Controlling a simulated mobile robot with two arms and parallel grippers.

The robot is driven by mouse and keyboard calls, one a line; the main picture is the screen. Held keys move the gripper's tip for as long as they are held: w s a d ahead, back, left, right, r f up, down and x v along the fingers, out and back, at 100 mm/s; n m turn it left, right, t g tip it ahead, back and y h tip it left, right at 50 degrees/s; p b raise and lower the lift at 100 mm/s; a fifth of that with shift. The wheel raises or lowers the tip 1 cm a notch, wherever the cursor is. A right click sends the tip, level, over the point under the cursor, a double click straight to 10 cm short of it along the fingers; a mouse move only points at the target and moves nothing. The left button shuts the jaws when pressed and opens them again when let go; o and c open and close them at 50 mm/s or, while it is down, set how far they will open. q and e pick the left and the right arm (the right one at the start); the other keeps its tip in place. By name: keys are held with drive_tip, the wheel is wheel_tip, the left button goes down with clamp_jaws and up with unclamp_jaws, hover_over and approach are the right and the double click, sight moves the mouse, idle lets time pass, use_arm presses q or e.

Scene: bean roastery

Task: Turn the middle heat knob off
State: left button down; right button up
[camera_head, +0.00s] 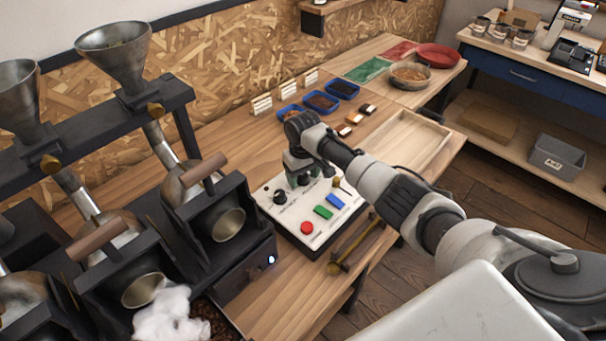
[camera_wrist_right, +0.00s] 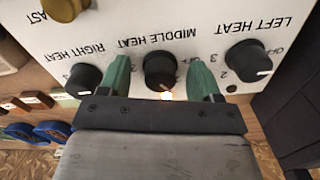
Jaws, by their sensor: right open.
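The white control panel (camera_head: 290,222) lies on the wooden bench, with my right gripper (camera_head: 303,177) over its far edge. In the right wrist view its lettering is upside down. The black middle heat knob (camera_wrist_right: 160,68) sits between the two green fingers of my right gripper (camera_wrist_right: 162,80). The fingers are open, with a gap visible on each side of the knob. A small glowing light shows just below the knob; its exact setting is hard to read. The left heat knob (camera_wrist_right: 248,61) and right heat knob (camera_wrist_right: 84,77) stand outside the fingers. My left gripper is out of view.
The panel also carries a red button (camera_head: 307,228), a green button (camera_head: 323,212), a blue button (camera_head: 335,201) and a brass knob (camera_wrist_right: 64,8). Dark roaster machines (camera_head: 225,222) stand close left. Blue trays (camera_head: 320,102) and a wooden tray (camera_head: 415,145) lie beyond.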

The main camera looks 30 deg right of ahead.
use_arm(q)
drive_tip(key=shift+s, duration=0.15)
use_arm(e)
drive_tip(key=shift+c, duration=1)
drive_tip(key=c, duration=0.7)
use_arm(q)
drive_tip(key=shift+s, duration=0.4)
